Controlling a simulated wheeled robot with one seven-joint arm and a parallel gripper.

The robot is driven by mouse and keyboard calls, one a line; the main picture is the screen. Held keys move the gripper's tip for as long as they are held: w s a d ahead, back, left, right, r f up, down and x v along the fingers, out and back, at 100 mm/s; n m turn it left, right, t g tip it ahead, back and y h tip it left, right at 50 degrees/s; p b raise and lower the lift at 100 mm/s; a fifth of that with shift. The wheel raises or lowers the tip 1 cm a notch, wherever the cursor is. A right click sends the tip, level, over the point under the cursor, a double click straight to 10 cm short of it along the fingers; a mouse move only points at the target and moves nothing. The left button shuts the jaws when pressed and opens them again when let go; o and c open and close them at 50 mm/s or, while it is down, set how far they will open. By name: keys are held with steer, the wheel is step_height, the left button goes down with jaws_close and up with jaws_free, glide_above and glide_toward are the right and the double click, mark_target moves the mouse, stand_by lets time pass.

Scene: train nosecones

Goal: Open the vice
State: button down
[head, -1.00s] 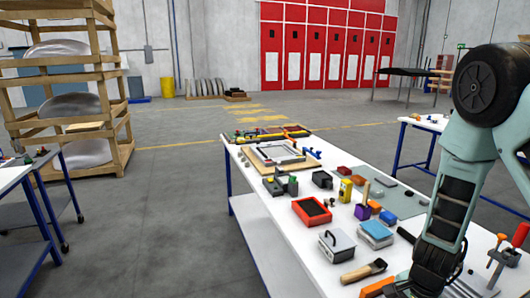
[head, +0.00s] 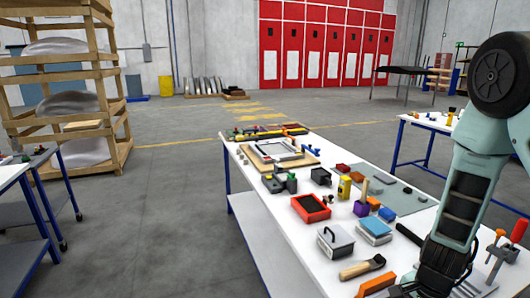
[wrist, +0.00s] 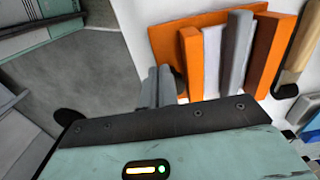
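A dark grey-green device (head: 280,184) that looks like a small vice stands on the white workbench, left of the red tray in the head view. Its jaw gap is too small to make out. My gripper (head: 428,286) hangs over the near right part of the bench, well apart from that device, and its tips are not clear. In the wrist view, the gripper's teal housing fills the bottom, and two grey upright parts (wrist: 158,88) stand close together beyond it. I cannot tell whether these are its fingers.
An orange rack (head: 376,284) lies near my gripper; it also shows in the wrist view (wrist: 188,62). The bench (head: 290,240) holds a red tray (head: 311,208), a lidded grey box (head: 335,242), a brush (head: 361,269) and clamps (head: 502,255). Open floor lies left.

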steer(key=shift+s+a, duration=0.15)
steer(key=shift+s, duration=0.1)
step_height(320, 180, up, 6)
steer(key=p, duration=0.5)
steer(key=shift+a, duration=0.1)
steer(key=shift+p, duration=0.3)
